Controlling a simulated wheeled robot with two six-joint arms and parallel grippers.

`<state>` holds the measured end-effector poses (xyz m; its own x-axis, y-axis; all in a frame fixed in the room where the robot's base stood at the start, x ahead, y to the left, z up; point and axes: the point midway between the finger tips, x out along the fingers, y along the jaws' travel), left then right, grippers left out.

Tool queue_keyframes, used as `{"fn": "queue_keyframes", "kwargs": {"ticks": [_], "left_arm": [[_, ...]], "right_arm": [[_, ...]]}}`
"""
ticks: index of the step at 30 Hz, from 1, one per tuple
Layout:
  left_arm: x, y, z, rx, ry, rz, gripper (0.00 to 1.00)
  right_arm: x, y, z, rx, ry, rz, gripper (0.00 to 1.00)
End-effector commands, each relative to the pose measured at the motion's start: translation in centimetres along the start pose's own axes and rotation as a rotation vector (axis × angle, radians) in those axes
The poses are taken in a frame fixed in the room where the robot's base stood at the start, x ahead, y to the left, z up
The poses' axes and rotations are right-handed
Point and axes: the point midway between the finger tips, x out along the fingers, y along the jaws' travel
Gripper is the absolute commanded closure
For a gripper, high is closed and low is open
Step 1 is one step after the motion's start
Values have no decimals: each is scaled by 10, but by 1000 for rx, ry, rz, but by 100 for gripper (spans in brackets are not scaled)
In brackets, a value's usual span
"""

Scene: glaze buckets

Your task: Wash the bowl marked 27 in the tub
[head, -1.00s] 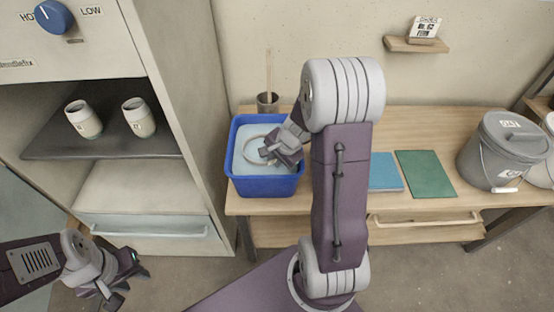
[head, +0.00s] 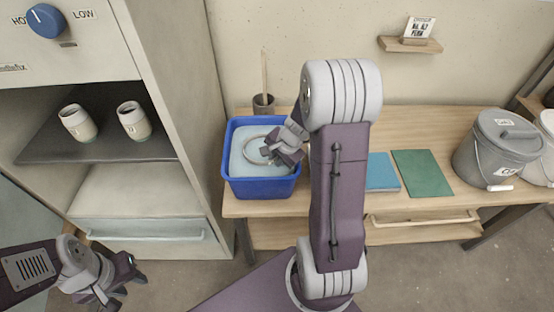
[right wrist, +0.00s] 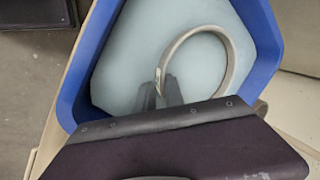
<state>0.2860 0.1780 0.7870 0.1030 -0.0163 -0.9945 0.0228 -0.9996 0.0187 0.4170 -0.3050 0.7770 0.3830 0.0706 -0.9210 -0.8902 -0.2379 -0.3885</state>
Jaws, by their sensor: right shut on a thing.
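The blue tub (head: 262,188) stands at the left end of the wooden table, filled with pale, cloudy liquid. A pale bowl (head: 246,150) is in the tub, and its ring-shaped rim shows against the liquid. In the right wrist view the bowl rim (right wrist: 198,31) carries a small mark too small to read. My right gripper (head: 270,156) reaches into the tub and is shut on the near side of the bowl's rim; in the right wrist view its fingers (right wrist: 168,98) meet the rim there. My left gripper (head: 130,285) is open and empty, low at the left, away from the tub.
A pot with a stick (head: 264,104) stands behind the tub. Blue (head: 381,172) and green (head: 422,174) flat sheets lie right of my arm. A lidded grey bucket (head: 492,152) stands at the right. Two cups (head: 78,123) (head: 134,120) sit on the cabinet shelf at left.

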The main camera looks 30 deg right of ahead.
Motion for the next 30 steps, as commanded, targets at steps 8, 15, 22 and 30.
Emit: {"fn": "queue_keyframes", "kwargs": {"ticks": [8, 15, 22, 30], "left_arm": [[0, 0, 0, 0, 0, 0, 64], [0, 0, 0, 0, 0, 0, 64], [1, 0, 0, 0, 0, 0, 64], [2, 0, 0, 0, 0, 0, 64]], "right_arm": [[1, -4, 14, -1, 0, -1, 100], [1, -3, 12, 0, 0, -1, 100], [0, 0, -3, 2, 2, -2, 100], [-1, 3, -10, 0, 0, 0, 100]]}}
